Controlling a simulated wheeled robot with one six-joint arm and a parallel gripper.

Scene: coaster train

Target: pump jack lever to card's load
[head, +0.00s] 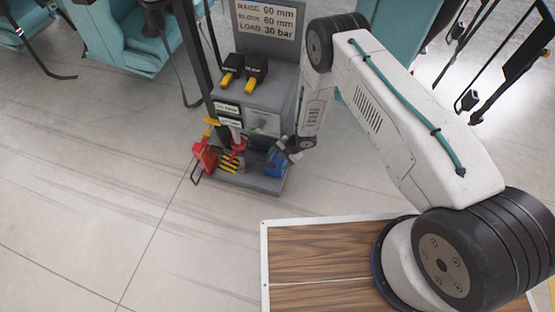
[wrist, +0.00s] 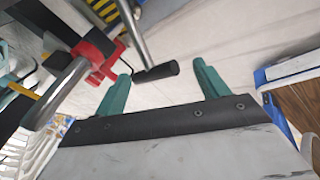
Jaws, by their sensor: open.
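The card (head: 265,20) on the back panel reads raise 60 mm, block 60 mm, load 30 bar. A lever with a black grip (wrist: 158,72) and a metal rod (wrist: 134,28) shows in the wrist view. My gripper (wrist: 162,70) is open, with its two teal fingers apart. The black grip lies in the picture between the fingertips; I cannot tell whether it touches them. A red jack part (wrist: 96,52) with a metal bar is to the left.
The grey stand (head: 270,104) carries two black blocks with yellow ends (head: 250,82). A red item (head: 203,156) and a blue item (head: 276,164) are low on it. Black-yellow stripes (head: 228,164) mark its base. Open floor (head: 90,190) lies left.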

